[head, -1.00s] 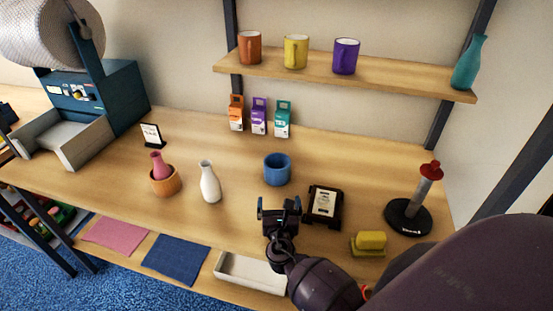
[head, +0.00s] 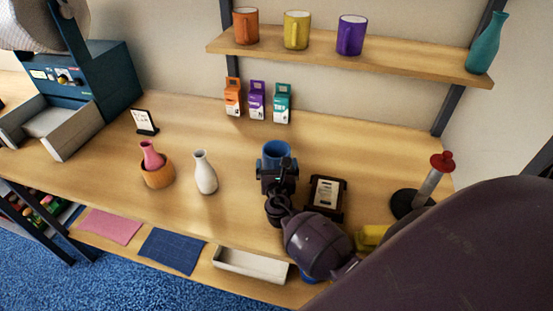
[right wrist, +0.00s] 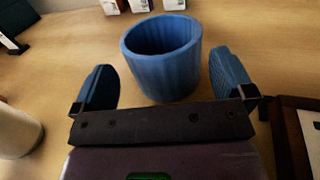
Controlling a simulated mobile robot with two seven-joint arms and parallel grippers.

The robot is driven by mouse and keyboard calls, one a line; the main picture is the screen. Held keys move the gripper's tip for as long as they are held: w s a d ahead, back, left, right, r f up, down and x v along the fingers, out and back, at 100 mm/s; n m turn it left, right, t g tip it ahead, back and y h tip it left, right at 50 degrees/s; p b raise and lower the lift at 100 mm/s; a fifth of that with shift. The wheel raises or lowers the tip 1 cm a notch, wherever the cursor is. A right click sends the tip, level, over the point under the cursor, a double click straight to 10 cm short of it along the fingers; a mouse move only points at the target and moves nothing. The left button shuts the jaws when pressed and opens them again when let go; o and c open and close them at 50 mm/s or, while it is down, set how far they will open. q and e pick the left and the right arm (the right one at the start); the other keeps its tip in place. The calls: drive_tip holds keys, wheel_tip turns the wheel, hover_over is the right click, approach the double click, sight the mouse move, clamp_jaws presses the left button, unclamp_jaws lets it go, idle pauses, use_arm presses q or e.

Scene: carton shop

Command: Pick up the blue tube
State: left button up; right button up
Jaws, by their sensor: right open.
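The blue tube (head: 276,150) stands upright on the wooden table, and its lower part is hidden by my right gripper in the head view. In the right wrist view the tube (right wrist: 163,62) is a hollow, open-topped cylinder just ahead of the palm. My right gripper (head: 277,172) is open, with one dark blue finger on each side of the tube's near part. A gap shows between the tube and each finger (right wrist: 162,80). Nothing is held. My left gripper is not in view.
A white vase (head: 205,173) stands left of the tube. A dark framed display (head: 327,195) stands close on the right. Small cartons (head: 257,101) stand behind. A pink vase in a wooden bowl (head: 158,174) is farther left. The table between vase and tube is clear.

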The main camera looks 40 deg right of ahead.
sight(276, 143)
drive_tip(key=shift+r+b+x, duration=0.2)
drive_tip(key=shift+b+x, duration=0.4)
drive_tip(key=shift+x, duration=2.05)
drive_tip(key=shift+s, duration=0.1)
drive_tip(key=shift+c, duration=0.3)
drive_tip(key=c, duration=0.5)
